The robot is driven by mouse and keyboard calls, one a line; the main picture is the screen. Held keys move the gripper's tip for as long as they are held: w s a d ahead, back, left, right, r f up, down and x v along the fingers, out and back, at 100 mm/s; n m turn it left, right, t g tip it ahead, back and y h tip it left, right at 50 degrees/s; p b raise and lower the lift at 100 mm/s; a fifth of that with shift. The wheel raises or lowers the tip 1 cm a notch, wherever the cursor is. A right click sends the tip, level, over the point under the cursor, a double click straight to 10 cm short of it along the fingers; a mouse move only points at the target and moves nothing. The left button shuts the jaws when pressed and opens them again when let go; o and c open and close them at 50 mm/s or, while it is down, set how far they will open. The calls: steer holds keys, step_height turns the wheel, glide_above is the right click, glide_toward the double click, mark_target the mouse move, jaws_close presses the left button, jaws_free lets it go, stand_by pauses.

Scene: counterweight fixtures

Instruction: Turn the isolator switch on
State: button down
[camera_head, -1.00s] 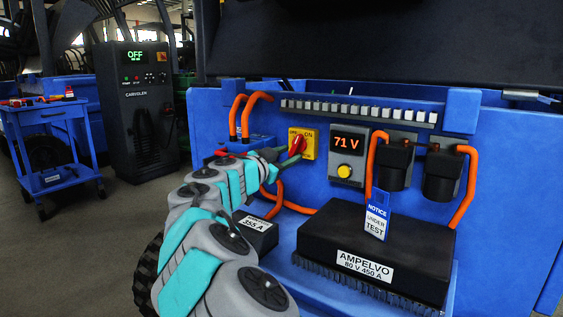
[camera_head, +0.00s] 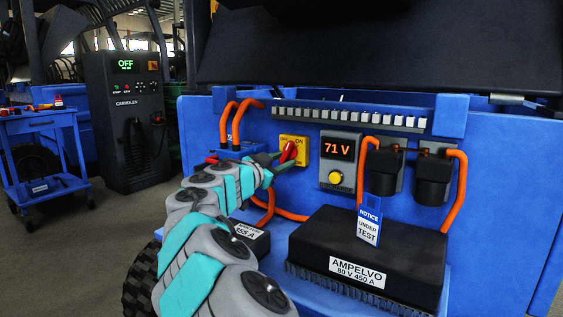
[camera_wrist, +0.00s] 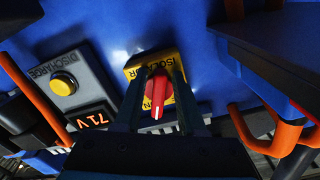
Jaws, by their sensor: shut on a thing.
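The isolator switch is a yellow plate (camera_head: 301,157) with a red handle (camera_head: 289,151) on the blue panel. OFF shows at the plate's upper left and ON at its upper right. The handle's top leans a little to the right, towards ON. My gripper (camera_head: 279,157) reaches it from the left and is shut on the handle. In the upside-down wrist view, the red handle (camera_wrist: 157,96) stands between the two dark fingers of my gripper (camera_wrist: 156,84), over the yellow plate (camera_wrist: 137,72). The fingers hide part of the plate. The display (camera_head: 338,149) reads 71 V.
A yellow discharge button (camera_head: 335,178) sits right of the switch. Orange cables (camera_head: 236,122) loop close to my arm. A black AMPELVO box (camera_head: 398,254) with a notice tag (camera_head: 369,222) stands in front. A charger cabinet (camera_head: 126,120) and blue cart (camera_head: 45,150) stand at left.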

steer(key=shift+m+b, duration=0.4)
steer(key=shift+b, duration=0.75)
steer(key=shift+w+a+r+m+b, duration=0.15)
steer(key=shift+m+b, duration=0.85)
steer(key=shift+b, duration=1.35)
steer(key=shift+r+m, duration=0.2)
steer(key=shift+m, duration=0.4)
steer(key=c, duration=0.6)
jaws_free()
steer(key=shift+c, duration=0.2)
steer(key=shift+f, duration=0.1)
steer(key=v, duration=0.7)
